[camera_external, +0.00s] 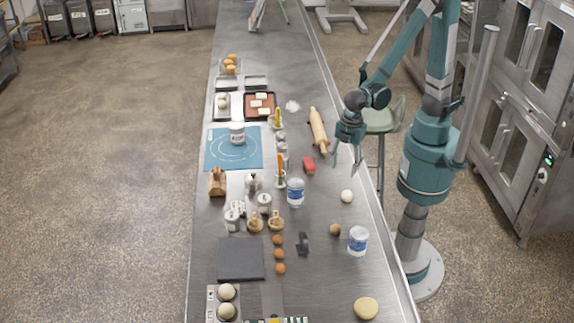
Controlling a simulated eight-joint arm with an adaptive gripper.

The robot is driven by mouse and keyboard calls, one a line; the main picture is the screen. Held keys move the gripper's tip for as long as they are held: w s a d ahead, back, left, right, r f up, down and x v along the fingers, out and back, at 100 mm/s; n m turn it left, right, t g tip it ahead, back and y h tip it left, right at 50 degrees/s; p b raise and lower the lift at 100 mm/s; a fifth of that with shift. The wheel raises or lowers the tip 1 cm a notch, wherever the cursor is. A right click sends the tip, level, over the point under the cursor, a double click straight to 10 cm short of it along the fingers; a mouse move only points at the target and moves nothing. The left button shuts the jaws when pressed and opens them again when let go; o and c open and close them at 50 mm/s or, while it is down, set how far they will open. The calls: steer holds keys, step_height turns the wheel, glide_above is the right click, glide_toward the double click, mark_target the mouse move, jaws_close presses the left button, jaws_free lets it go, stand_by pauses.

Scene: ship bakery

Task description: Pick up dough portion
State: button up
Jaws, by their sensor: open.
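Several pale pieces look like dough. A small white ball (347,196) lies alone near the table's right edge. A larger flattened cream round (366,308) lies at the front right. Two cream balls (227,292) sit in a tray at the front left. Pale square pieces (262,97) lie on a reddish-brown tray (248,114) farther back. I cannot tell which one is the dough portion. My gripper (346,161) is open and empty, its fingers pointing down above the right side of the table. It is apart from the white ball, which lies nearer the camera.
A rolling pin (318,130) and a red object (309,166) lie left of my gripper. Blue-and-white tubs (358,240) (296,191) and a brown ball (335,230) stand nearby. A blue mat (216,150) lies at left. A stool (384,119) stands beside the table. The far table is mostly clear.

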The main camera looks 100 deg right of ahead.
mark_target(347, 192)
steer(key=shift+n+g, duration=0.4)
steer(key=shift+n, duration=0.3)
steer(key=shift+s+a+f, duration=0.25)
steer(key=shift+a+f, duration=0.7)
steer(key=shift+f, duration=0.05)
steer(key=shift+s+a+f, duration=0.25)
steer(key=shift+a+f, duration=0.7)
steer(key=shift+f, duration=0.05)
steer(key=shift+f, duration=0.1)
steer(key=shift+f, duration=1.2)
steer(key=shift+s+a+f, duration=0.1)
steer(key=shift+f, duration=1.2)
steer(key=shift+s+f, duration=0.1)
steer(key=shift+f, duration=1.2)
steer(key=shift+c, duration=0.2)
steer(key=c, duration=0.9)
